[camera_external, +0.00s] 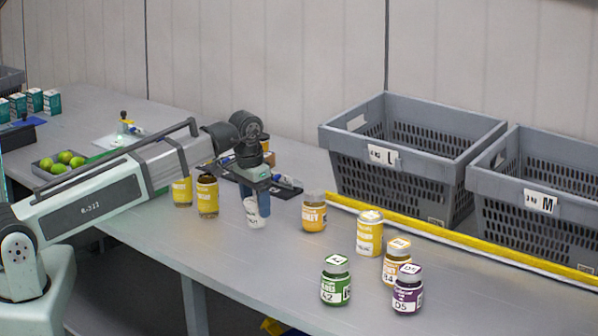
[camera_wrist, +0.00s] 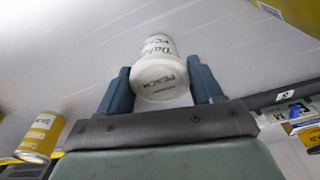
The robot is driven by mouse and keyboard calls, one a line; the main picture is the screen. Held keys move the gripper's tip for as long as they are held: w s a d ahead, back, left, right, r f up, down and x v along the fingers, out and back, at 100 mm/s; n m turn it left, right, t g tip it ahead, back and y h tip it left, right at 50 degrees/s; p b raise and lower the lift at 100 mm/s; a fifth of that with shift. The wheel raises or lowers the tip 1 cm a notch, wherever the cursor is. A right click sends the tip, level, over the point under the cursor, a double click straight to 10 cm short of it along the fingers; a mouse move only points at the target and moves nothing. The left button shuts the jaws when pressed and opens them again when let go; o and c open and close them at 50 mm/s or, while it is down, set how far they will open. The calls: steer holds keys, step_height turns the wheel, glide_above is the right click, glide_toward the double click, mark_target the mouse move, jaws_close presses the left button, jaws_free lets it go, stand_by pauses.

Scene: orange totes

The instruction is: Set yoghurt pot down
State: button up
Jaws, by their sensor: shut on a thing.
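In the external view the white pot (camera_external: 256,214) shows below my gripper (camera_external: 256,196), at or just above the grey table (camera_external: 190,240). I cannot tell whether its base touches the table. My fingers hide part of the pot there.
A yellow can and a dark-lidded jar (camera_external: 207,196) stand left of my gripper, and a honey-coloured jar (camera_external: 314,212) stands to its right. Several more jars stand front right. Grey crates L (camera_external: 350,150) and M (camera_external: 500,190) stand behind a yellow strip (camera_external: 470,245). The table's front middle is clear.

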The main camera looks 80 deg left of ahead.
mark_target(251, 202)
steer(key=shift+f, duration=0.1)
steer(key=o, duration=1.2)
steer(key=shift+c, duration=0.2)
step_height(251, 202, up, 12)
steer(key=s, duration=0.1)
steer(key=shift+d, duration=0.4)
steer(key=shift+s, duration=0.1)
